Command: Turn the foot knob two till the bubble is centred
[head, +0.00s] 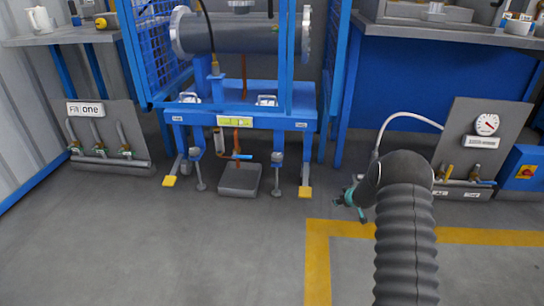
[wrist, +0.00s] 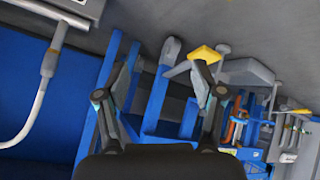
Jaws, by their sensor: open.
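A blue stand (head: 262,92) carries a grey flanged shell (head: 240,36). A yellow-green strip, apparently the bubble level (head: 235,122), is on its front beam; the bubble is too small to read. Two grey levelling feet with knobs hang below, a left one (head: 196,154) and a right one (head: 277,160). The small labels on the beam are unreadable, so I cannot tell which is two. My gripper (head: 350,197) is right of the stand, partly hidden by my arm. In the wrist view my gripper (wrist: 160,93) is open and empty, with the stand's yellow foot pad (wrist: 205,53) beyond its fingers.
A grey block (head: 239,180) sits under the stand. A panel with a gauge (head: 487,124) and a white hose (head: 405,116) stand at right, a valve panel (head: 107,135) at left. Yellow floor tape (head: 317,262) marks the front right. The floor ahead of the stand is clear.

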